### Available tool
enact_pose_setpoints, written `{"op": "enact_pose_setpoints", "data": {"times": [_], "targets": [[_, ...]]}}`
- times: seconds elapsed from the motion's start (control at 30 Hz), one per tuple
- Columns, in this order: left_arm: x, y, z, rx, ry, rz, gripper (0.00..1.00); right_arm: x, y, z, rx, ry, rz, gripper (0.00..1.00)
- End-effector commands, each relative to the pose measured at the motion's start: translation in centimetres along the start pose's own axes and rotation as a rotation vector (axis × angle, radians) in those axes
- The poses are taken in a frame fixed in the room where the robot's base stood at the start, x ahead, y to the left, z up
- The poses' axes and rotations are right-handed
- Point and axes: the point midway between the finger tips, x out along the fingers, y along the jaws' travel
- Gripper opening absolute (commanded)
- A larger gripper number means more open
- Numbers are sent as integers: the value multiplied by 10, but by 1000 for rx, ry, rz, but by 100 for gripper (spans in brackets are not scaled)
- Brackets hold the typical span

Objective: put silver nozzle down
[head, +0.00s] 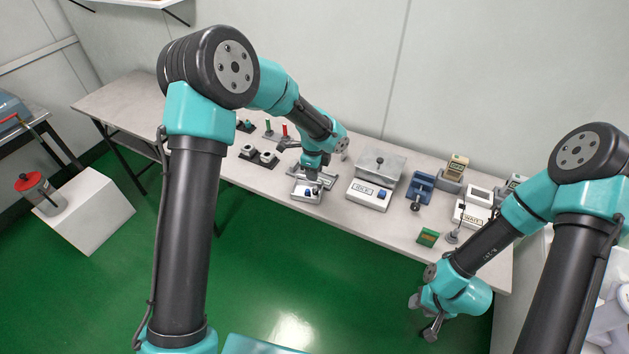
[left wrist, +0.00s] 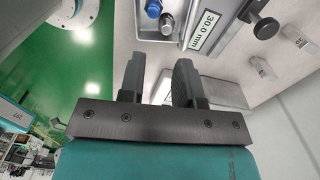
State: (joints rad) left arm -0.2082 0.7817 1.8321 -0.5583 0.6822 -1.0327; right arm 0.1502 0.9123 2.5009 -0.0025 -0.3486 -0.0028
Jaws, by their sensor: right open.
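I cannot tell whether that patch is a held part or the tabletop behind. I cannot make out the silver nozzle for certain. My right gripper (head: 432,318) is open and empty, off the table's front edge.
On the long grey table, a white labelled box (head: 369,194) stands right of the gauge and two dark-based round fixtures (head: 258,155) stand left. A blue clamp (head: 420,188) and a green block (head: 428,237) are further right. The table's left end (head: 115,103) is clear.

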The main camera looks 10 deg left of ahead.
Motion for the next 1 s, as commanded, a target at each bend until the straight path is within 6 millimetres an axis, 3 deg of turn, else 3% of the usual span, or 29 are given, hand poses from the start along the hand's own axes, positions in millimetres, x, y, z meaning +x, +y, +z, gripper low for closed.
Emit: {"op": "enact_pose_setpoints", "data": {"times": [0.1,0.3,1.0], "targets": [[-18,-1,0,0,-1,-3,31,0,0,0,0,0,0,43],[-30,-1,0,1,-1,-3,31,0,0,0,0,0,0,43],[-24,3,0,-21,11,0,31,0,0,0,0,0,0,43]]}}
